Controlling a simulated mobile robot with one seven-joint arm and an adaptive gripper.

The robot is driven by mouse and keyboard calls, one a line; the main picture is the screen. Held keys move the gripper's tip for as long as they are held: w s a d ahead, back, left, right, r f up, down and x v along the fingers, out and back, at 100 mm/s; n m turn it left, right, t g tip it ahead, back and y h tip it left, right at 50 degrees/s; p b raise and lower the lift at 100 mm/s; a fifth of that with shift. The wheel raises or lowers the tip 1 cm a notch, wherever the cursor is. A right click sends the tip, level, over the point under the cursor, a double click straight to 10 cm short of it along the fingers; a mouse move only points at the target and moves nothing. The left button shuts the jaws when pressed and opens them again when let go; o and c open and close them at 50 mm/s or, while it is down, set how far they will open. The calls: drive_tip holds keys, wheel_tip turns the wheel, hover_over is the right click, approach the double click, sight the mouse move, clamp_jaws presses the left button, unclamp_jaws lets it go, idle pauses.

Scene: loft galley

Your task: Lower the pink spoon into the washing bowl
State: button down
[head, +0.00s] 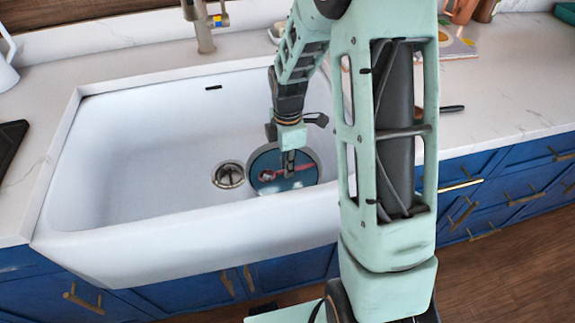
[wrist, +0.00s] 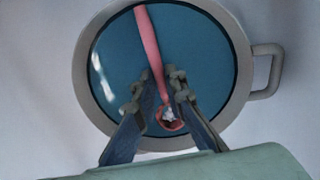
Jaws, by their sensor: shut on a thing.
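The washing bowl (head: 256,181) is a round grey pot with blue inside, standing in the white sink right of the drain; its rim and side handle show in the wrist view (wrist: 266,72). The pink spoon (wrist: 149,45) runs from the bowl's far edge down to between my fingers in the wrist view. It also shows over the bowl in the head view (head: 300,168). My gripper (wrist: 160,85) is shut on the spoon, with its fingers above or inside the bowl. I cannot tell whether the spoon touches the bowl.
The white sink (head: 130,140) has free floor to the left of its drain (head: 229,174). A tap (head: 204,30) stands at the back. The counter (head: 500,95) lies to the right, with a black-handled thing (head: 452,109) on it.

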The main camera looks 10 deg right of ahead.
drive_tip(key=c, duration=1.9)
unclamp_jaws()
